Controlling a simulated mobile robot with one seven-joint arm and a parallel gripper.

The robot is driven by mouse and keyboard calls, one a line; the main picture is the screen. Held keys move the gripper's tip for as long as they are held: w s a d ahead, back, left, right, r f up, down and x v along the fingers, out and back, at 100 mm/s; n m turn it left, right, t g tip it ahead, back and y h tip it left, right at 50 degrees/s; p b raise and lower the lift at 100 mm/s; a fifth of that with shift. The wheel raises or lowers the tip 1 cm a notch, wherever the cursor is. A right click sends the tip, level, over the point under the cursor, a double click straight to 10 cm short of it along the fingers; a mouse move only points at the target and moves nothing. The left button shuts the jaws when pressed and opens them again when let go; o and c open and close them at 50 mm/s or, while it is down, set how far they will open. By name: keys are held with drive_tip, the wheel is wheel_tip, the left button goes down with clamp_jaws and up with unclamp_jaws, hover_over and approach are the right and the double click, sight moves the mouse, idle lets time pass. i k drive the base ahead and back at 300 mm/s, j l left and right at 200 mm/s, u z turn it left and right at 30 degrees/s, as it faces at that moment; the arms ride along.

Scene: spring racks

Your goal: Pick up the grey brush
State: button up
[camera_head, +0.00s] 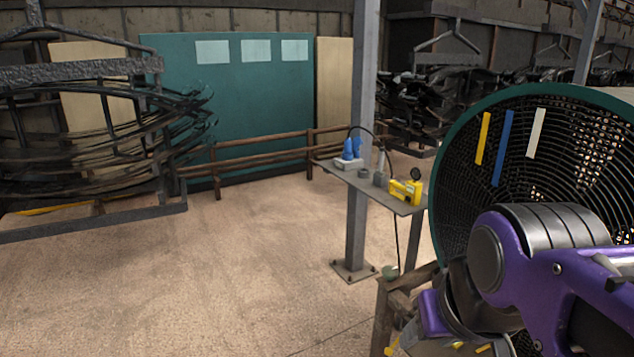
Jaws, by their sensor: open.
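I cannot make out a grey brush with certainty. Two small grey items stand on the narrow shelf table (398,206) beside the post: a low round one (363,173) and a taller upright one (380,179). They are too small to identify. My purple and black arm fills the lower right, in front of the big fan, and its lower end runs toward the bottom edge. My gripper's fingertips do not show, and nothing held can be seen. The arm hides part of the low wooden stand (383,318) below the shelf table.
A large green-rimmed fan (450,165) stands at the right. A steel post (357,225) is bolted to the floor. A blue bottle (348,149) and a yellow device (405,191) are on the shelf table. A spring rack (95,226) stands left. The middle floor is clear.

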sight(379, 172)
drive_tip(key=i+j+u, duration=0.85)
drive_tip(key=i, duration=0.3)
drive_tip(key=i+u, duration=0.15)
drive_tip(key=i, duration=0.35)
drive_tip(key=i+z, duration=0.3)
drive_tip(key=i, duration=0.2)
drive_tip(key=i+j+z, duration=0.1)
drive_tip(key=i+z, duration=0.25)
drive_tip(key=i, duration=0.2)
drive_tip(key=i+z, duration=0.5)
drive_tip(key=z, duration=0.2)
drive_tip(key=i+z, duration=0.2)
drive_tip(key=z, duration=0.15)
